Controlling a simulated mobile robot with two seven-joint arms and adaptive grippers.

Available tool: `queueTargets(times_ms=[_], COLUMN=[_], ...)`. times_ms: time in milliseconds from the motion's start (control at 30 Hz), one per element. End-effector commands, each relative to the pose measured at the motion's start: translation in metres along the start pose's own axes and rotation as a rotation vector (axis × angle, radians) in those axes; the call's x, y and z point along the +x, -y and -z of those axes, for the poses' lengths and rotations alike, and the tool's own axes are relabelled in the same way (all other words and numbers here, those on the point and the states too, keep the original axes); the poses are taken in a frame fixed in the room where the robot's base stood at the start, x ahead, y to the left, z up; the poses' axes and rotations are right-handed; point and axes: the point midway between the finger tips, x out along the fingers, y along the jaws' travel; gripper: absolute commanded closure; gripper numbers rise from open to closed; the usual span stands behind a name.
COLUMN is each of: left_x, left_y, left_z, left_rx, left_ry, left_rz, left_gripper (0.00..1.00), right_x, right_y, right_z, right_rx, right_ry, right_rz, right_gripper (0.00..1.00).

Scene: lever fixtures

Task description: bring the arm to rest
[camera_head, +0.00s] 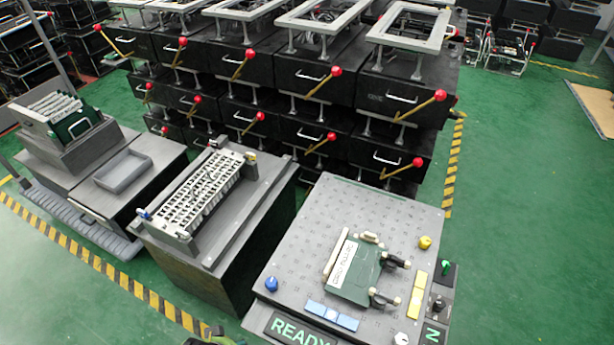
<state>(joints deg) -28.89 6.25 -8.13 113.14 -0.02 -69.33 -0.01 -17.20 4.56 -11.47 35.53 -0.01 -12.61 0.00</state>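Neither of my grippers can be made out in the head view, and no arm shows clearly. A grey perforated fixture plate (318,213) stands at the lower right. A green board (355,272) lies on it, with two black-handled toggle clamps with pale tips at its right side; the upper clamp (396,262) and the lower clamp (384,298) are beside the board's edge. A blue knob (271,284) and a yellow knob (425,242) sit on the plate. A lit READY sign (300,332) is at its front edge.
Stacked black fixtures (300,75) with red-knobbed levers fill the back. A slotted white rack (200,193) sits on a grey block at the centre left. A grey tray (122,172) and a rack of green boards (68,117) stand farther left. Green floor (530,200) is clear at right.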

Motion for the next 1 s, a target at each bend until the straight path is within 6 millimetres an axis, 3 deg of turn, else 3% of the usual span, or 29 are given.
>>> queueTargets(times_ms=[200,433,600,700,833,1000], left_x=[0.072,0.127,0.142,0.144,0.144,0.144], left_y=[-0.004,-0.008,-0.008,-0.008,-0.008,-0.008], left_z=[-0.049,-0.129,-0.187,-0.212,-0.229,-0.233], left_rx=[0.008,0.021,0.029,0.032,0.035,0.036], left_ry=[0.056,0.108,0.138,0.15,0.156,0.157], left_rz=[-0.007,-0.013,-0.015,-0.016,-0.017,-0.017], left_gripper=[0.44,0.44,0.44,0.44,0.44,0.44], right_x=[-0.016,-0.03,-0.038,-0.041,-0.043,-0.042], right_y=[0.0,-0.001,-0.001,-0.001,-0.001,-0.001], right_z=[0.001,0.003,0.003,0.004,0.004,0.004], right_rx=[0.0,0.0,0.0,0.0,0.0,0.0], right_ry=[0.0,0.001,0.001,0.001,0.0,0.0], right_rz=[0.0,0.0,0.0,0.0,0.0,0.0], right_gripper=[0.6,0.6,0.6,0.6,0.6,0.6])
